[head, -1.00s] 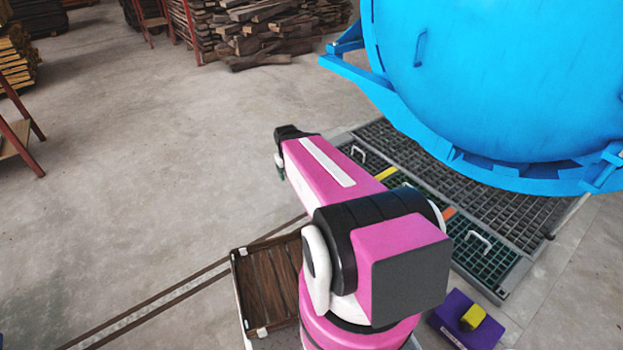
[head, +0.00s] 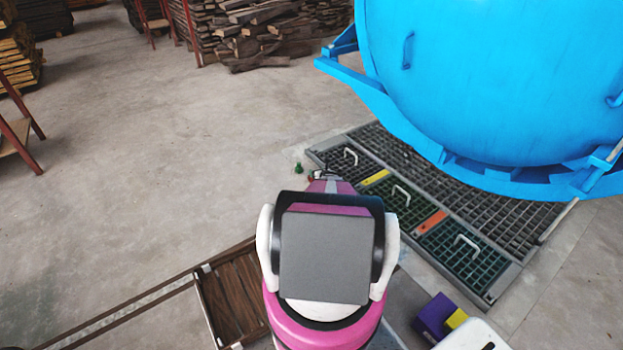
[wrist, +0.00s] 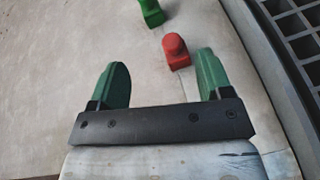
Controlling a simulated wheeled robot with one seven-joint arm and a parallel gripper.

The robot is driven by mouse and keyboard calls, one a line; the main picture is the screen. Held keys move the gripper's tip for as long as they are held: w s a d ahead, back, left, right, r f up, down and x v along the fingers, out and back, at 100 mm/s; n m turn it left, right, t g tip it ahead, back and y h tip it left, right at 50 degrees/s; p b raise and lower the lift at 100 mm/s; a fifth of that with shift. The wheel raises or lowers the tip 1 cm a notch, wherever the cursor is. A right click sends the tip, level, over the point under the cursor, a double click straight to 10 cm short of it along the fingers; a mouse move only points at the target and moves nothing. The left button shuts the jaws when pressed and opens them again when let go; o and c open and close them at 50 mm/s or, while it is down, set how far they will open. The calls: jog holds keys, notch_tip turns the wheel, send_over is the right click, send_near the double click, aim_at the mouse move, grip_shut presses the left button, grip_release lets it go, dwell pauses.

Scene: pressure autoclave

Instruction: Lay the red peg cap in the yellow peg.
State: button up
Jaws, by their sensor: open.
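The red peg cap (wrist: 176,50) is a small red block with a rounded knob, on the pale floor in the wrist view. It lies ahead of my gripper (wrist: 162,72), whose two green fingers are open and empty. The cap shows between the lines of the fingers, nearer the right one.
A green cap (wrist: 151,12) stands beyond the red one and also shows in the head view (head: 298,169). Floor grates (head: 480,215) with white handles lie to the right, under the big blue vessel (head: 480,80). A wooden-slatted pallet (head: 232,300) lies at lower left. Open floor spreads left.

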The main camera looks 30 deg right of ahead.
jog(key=f+n, duration=0.1)
jog(key=s+d+f+n+y, duration=0.1)
jog(key=f, duration=0.1)
jog(key=d+f+n, duration=0.1)
jog(key=f, duration=0.1)
jog(key=shift+s+d+f+y, duration=0.15)
jog(key=shift+d+y, duration=0.1)
jog(key=shift+y, duration=0.15)
jog(key=x, duration=0.5)
jog(key=shift+a+x, duration=0.15)
jog(key=shift+x, duration=1.2)
jog(key=shift+a+x, duration=0.15)
jog(key=shift+x, duration=1.2)
jog(key=shift+s+f, duration=0.1)
jog(key=shift+s, duration=0.05)
jog(key=c, duration=1)
